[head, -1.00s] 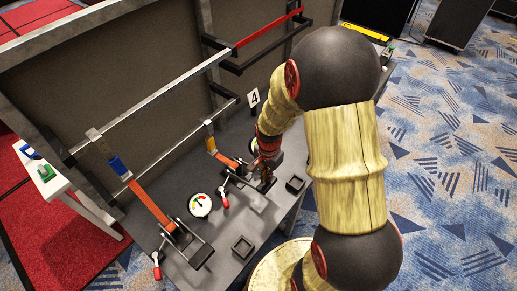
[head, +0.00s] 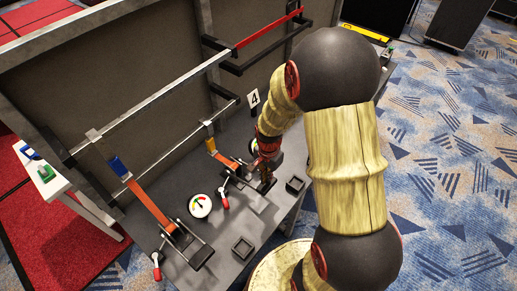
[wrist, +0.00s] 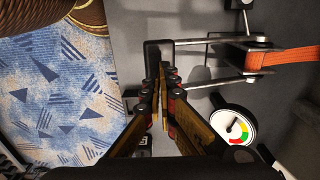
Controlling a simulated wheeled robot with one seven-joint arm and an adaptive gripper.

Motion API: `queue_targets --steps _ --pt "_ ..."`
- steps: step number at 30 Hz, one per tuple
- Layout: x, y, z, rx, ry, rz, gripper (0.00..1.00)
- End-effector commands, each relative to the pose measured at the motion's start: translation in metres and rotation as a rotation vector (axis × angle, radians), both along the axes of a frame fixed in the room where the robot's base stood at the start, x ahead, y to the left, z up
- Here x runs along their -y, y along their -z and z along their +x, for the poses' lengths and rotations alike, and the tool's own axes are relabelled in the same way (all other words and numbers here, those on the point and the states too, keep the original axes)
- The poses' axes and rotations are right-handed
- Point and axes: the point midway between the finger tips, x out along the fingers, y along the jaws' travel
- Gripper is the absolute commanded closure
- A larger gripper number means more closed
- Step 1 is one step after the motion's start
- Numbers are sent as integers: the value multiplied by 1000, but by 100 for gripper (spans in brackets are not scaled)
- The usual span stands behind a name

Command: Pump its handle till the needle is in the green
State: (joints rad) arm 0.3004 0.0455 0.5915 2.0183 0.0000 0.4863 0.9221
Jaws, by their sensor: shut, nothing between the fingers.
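My gripper (head: 265,183) is shut and empty, over the black crossbar end of a lever handle (wrist: 152,52); the wrist view shows its fingertips (wrist: 163,75) close beside the bar, and I cannot tell whether they touch. Two metal arms run from that bar towards an orange strap (wrist: 285,55), which also shows in the head view (head: 228,161). A round white gauge (wrist: 233,125) with red, yellow and green marks lies at the lower right of the wrist view. Its needle is too small to read surely. In the head view this gauge (head: 252,145) is mostly hidden behind my gripper.
A second gauge (head: 200,205) and another lever mechanism with an orange strap (head: 150,205) stand to the left. Small black square trays (head: 243,246) sit near the bench's front edge. A number 4 sign (head: 254,97) stands behind my gripper. Patterned carpet lies in front.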

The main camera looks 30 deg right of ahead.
Motion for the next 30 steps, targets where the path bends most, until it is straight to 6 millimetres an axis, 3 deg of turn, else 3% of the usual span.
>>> queue_targets --steps 5,30 --pt "0 3 0 0 0 0 100" --pt "0 57 0 -1 0 1 100"
